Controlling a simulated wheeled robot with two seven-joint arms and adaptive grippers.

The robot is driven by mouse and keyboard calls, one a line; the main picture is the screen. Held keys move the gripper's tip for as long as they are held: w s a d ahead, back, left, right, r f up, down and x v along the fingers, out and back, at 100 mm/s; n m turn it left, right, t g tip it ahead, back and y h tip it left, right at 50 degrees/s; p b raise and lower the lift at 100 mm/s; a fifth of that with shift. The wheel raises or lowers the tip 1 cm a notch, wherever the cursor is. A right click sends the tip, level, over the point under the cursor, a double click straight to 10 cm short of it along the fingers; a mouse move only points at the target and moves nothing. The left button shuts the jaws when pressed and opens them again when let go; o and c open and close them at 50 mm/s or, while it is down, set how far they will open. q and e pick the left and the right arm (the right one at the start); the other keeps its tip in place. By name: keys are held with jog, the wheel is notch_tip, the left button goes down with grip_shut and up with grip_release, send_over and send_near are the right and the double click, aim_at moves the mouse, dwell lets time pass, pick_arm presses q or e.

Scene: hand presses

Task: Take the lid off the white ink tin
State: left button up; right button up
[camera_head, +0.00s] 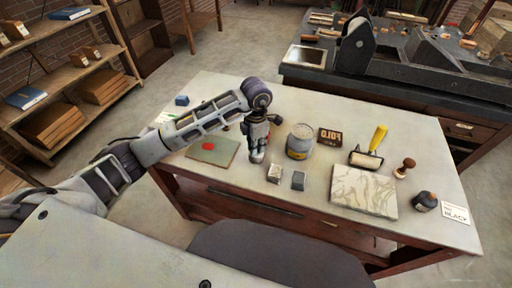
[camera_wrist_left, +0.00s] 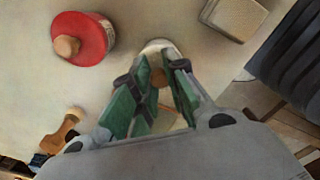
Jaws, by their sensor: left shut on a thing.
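My left gripper (camera_head: 256,155) points down over the left half of the table. In the left wrist view its green-padded fingers (camera_wrist_left: 155,90) are closed around a small brown wooden knob (camera_wrist_left: 158,77). A white rounded edge (camera_wrist_left: 160,46), apparently the white ink tin's lid, shows just past the fingers. The fingers hide most of the lid and tin, and I cannot tell whether the lid is seated or raised. In the head view the gripper hides the white tin. My right gripper is not in view.
A red tin with a wooden knob (camera_wrist_left: 82,38) stands close beside the gripper. A pale block (camera_wrist_left: 234,16) and a wooden-handled tool (camera_wrist_left: 60,134) are nearby. A grey jar (camera_head: 300,143), yellow-handled roller (camera_head: 369,155) and marbled slab (camera_head: 362,190) stand to the right.

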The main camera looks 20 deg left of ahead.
pick_arm(q)
notch_tip(320, 180, up, 8)
jog(key=shift+r, duration=0.9)
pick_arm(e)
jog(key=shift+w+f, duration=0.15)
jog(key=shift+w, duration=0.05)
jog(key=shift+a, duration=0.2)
